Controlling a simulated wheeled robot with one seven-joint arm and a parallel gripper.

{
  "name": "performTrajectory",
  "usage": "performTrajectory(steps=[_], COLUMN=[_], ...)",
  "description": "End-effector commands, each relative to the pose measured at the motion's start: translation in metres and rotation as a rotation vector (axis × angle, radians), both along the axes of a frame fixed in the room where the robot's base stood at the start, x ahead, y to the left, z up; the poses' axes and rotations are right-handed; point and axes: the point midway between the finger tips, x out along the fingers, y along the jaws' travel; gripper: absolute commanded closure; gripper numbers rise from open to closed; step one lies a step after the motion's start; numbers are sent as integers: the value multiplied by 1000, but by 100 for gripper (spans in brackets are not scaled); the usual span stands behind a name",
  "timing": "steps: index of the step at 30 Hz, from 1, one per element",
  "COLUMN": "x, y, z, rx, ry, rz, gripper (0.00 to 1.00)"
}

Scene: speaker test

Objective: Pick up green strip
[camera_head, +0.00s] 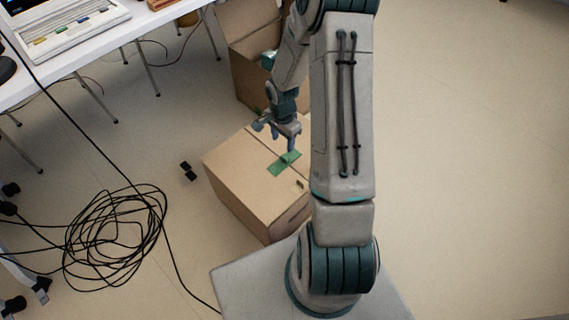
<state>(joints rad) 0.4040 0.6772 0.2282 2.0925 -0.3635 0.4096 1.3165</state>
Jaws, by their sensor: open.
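A green strip (282,165) lies on the top of a closed cardboard box (238,171), near the middle of its upper face. One end of the strip looks slightly raised. My gripper (279,143) points down above the box, just behind the strip in the picture. Its fingers are open and I see nothing between them. The exact height of the fingertips over the strip is hard to tell. My arm hides the right part of the box.
Another cardboard box (239,62) with raised flaps stands behind. A coil of black cable (112,232) lies on the floor at left. The floor at right (470,170) is clear.

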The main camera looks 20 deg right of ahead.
Motion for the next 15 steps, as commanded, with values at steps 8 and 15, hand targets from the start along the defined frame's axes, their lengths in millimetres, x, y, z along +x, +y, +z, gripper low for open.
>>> performTrajectory(steps=[8, 15], x=[0, 0], y=[0, -5], z=[-37, -65], rx=[0, 1], ry=[-1, 1], rz=[1, 1], gripper=[49, 49])
